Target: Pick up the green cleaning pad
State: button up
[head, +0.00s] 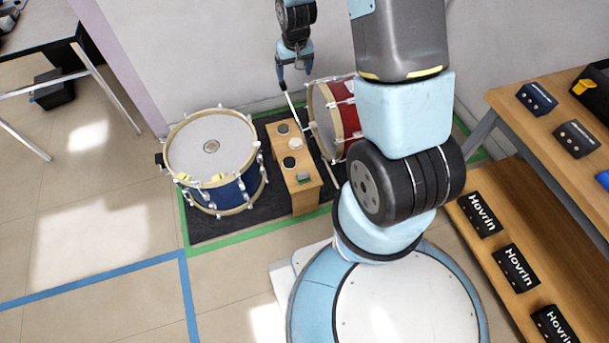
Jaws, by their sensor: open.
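A small green pad (304,177) lies at the near end of the top of a low wooden box (305,197). It looks like a small block; fine detail is too small to tell. My gripper (294,80) is open and points down beyond the far end of the box, higher up and well apart from the green pad. I see nothing between its fingers that I can make out as held.
Two dark round pads (283,128) and a white one (295,144) share the box top. A blue drum (212,150) stands left, a red drum (328,112) right. A wooden shelf (470,240) is at right.

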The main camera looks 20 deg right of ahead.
notch_tip(320, 180, down, 17)
jog(key=s+g, duration=0.1)
jog(key=s, duration=0.1)
jog(key=g, duration=0.1)
send_over(303, 173)
notch_tip(303, 173, down, 15)
jog(key=shift+f, duration=7)
jog(key=shift+c, duration=0.4)
jog(key=c, duration=1.1)
jog(key=shift+o, duration=0.2)
jog(key=shift+r, duration=0.1)
